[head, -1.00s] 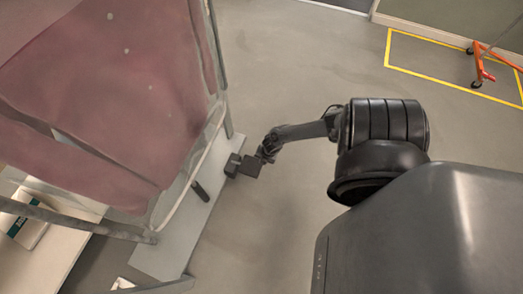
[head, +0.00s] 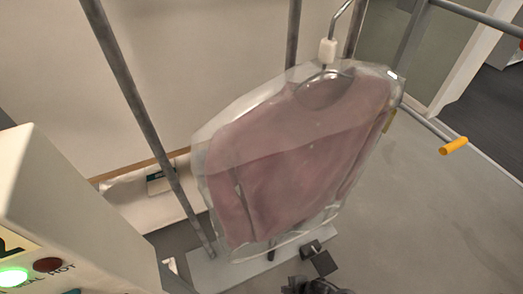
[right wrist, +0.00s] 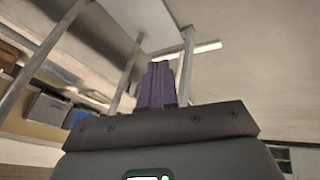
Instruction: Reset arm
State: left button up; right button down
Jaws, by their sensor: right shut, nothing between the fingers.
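My right gripper (head: 313,250) shows at the bottom of the head view, just below and right of the bagged garment, with part of my dark right arm under it. Its fingers (right wrist: 157,85) are pressed together and empty in the right wrist view. A pink garment (head: 290,165) in a clear plastic bag hangs from a metal hook (head: 340,20) with a white block on it. The gripper looks apart from the bag. My left gripper is in neither current view.
Grey rail posts (head: 130,95) stand behind the garment, above a pale base plate (head: 212,272). A white machine (head: 75,215) with a green light fills the lower left. A bar with a yellow-orange end (head: 453,146) juts out at right. Open floor (head: 420,230) lies at lower right.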

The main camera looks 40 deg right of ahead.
pick_arm(q)
notch_tip(320, 180, up, 42)
jog(key=p, duration=4)
jog(key=shift+d+f, duration=0.15)
jog(key=shift+f, duration=0.1)
pick_arm(e)
notch_tip(320, 180, up, 64)
jog(key=s+d+m+g+h, duration=0.1)
jog(key=m+h, duration=0.1)
jog(key=m, duration=0.8)
jog(key=shift+r, duration=0.15)
pick_arm(q)
jog(key=shift+f, duration=0.1)
pick_arm(e)
jog(key=shift+s, duration=0.1)
jog(key=shift+d, duration=0.1)
